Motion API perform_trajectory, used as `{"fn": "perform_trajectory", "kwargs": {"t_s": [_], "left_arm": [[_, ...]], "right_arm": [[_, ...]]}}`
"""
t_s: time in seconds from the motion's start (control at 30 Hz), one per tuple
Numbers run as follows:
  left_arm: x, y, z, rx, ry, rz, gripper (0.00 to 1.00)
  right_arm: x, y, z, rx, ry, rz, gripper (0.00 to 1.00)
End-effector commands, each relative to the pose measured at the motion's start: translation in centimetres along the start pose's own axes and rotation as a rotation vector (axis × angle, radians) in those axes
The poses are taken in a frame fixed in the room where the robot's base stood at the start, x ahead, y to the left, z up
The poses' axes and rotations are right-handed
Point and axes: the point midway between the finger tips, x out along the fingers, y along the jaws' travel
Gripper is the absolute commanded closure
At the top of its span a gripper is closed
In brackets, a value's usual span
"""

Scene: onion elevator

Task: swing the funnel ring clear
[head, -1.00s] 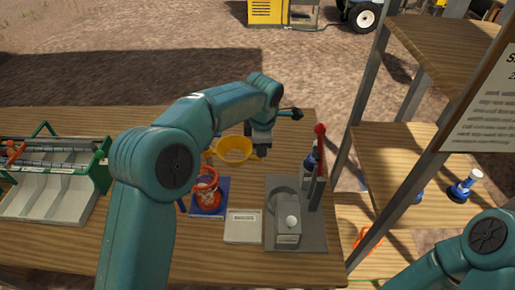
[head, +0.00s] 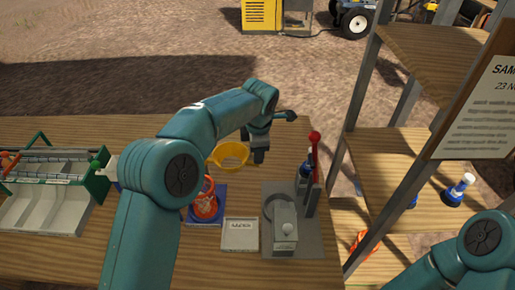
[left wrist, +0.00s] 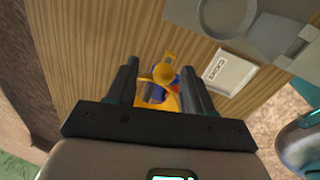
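The yellow funnel ring (head: 229,155) sits above and behind a red-orange mesh net (head: 206,204) on a blue stand (head: 221,215). My left gripper (head: 258,156) is at the ring's right edge, pointing down. In the left wrist view, the left gripper (left wrist: 160,82) has its two fingers well apart. Yellow parts of the funnel ring (left wrist: 172,102) show between and beyond them, with a little blue and red below. I cannot tell whether a finger touches the ring. Of my right arm only a link shows at the lower right; its gripper is out of view.
A white labelled tile (head: 239,235) lies right of the stand. Beyond it is a grey device (head: 286,228) with an upright red lever (head: 314,150). A green-framed divided tray (head: 50,205) is at the left. Wooden shelves (head: 395,160) stand at the right.

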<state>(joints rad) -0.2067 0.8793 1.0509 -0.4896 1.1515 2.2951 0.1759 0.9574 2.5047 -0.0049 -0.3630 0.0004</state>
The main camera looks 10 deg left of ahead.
Motion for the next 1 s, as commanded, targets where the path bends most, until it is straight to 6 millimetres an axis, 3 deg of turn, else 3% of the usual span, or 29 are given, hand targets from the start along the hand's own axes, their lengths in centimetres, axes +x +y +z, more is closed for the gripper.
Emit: {"fn": "perform_trajectory", "kwargs": {"t_s": [0.27, 0.37, 0.7, 0.83, 1.0], "left_arm": [[-1.2, 0.0, 0.1, 0.001, -0.001, 0.0, 0.49], [-3.1, 0.0, 0.1, 0.001, -0.003, 0.002, 0.49], [-12.3, 0.1, 0.1, 0.0, -0.003, 0.001, 0.49], [-14.7, 0.1, 0.1, 0.001, -0.002, 0.0, 0.49], [-16.1, 0.1, 0.0, 0.0, -0.001, -0.001, 0.49]], "right_arm": [[0.2, 0.1, 0.0, 0.0, 0.0, 0.0, 0.57], [0.5, 0.2, 0.0, 0.0, 0.0, 0.0, 0.57], [-0.1, 0.0, 0.0, 0.0, 0.0, 0.0, 0.57], [-0.5, -0.2, 0.0, 0.0, 0.0, 0.0, 0.57], [-0.8, -0.3, 0.0, 0.0, 0.0, 0.0, 0.57]]}}
